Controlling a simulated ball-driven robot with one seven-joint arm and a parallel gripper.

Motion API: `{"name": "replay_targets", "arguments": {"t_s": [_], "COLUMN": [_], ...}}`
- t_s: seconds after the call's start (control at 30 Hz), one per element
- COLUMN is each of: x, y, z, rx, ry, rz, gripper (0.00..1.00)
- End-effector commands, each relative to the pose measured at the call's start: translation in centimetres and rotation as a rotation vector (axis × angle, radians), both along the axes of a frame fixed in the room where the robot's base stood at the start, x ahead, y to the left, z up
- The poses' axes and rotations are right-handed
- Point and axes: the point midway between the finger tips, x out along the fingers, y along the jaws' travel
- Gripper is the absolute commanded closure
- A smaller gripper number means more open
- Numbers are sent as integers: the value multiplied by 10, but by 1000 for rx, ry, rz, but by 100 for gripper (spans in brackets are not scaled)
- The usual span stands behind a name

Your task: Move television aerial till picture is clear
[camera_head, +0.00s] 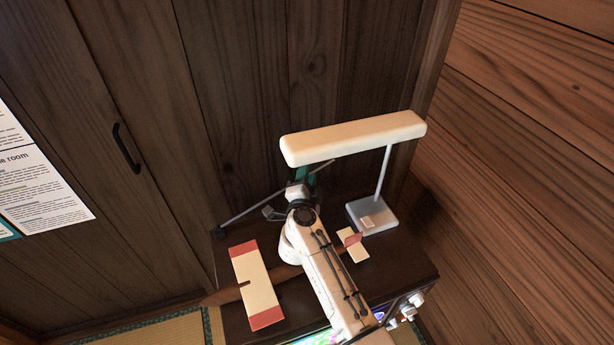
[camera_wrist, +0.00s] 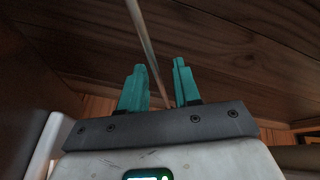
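The television (camera_head: 400,270) is a dark wooden set; a strip of its lit, colourful screen (camera_head: 310,339) shows at the bottom, too little to judge the picture. A thin grey aerial rod (camera_head: 250,210) slants up to the right from a dark foot at its back left corner and passes behind my arm. My gripper (camera_head: 303,172) is above the television's back, mostly hidden by my own arm. In the wrist view its teal fingers (camera_wrist: 160,85) are apart. The aerial rod (camera_wrist: 146,45) runs down into the gap between them; I cannot see it gripped.
A cream-headed lamp (camera_head: 355,137) stands at the back right, its head close beside my gripper. A wooden model plane with red tips (camera_head: 256,285) lies on the television top under my arm. Wooden walls (camera_head: 530,190) close off the back and right.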

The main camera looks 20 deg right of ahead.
Motion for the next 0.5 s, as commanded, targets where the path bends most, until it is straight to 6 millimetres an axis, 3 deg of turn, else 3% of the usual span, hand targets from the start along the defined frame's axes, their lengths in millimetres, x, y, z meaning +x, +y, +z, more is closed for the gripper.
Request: {"name": "replay_targets", "arguments": {"t_s": [0.07, 0.4, 0.5], "x": [0, 0, 0], "y": [0, 0, 0], "z": [0, 0, 0], "rx": [0, 0, 0], "ry": [0, 0, 0], "rz": [0, 0, 0], "gripper": [69, 100, 100]}}
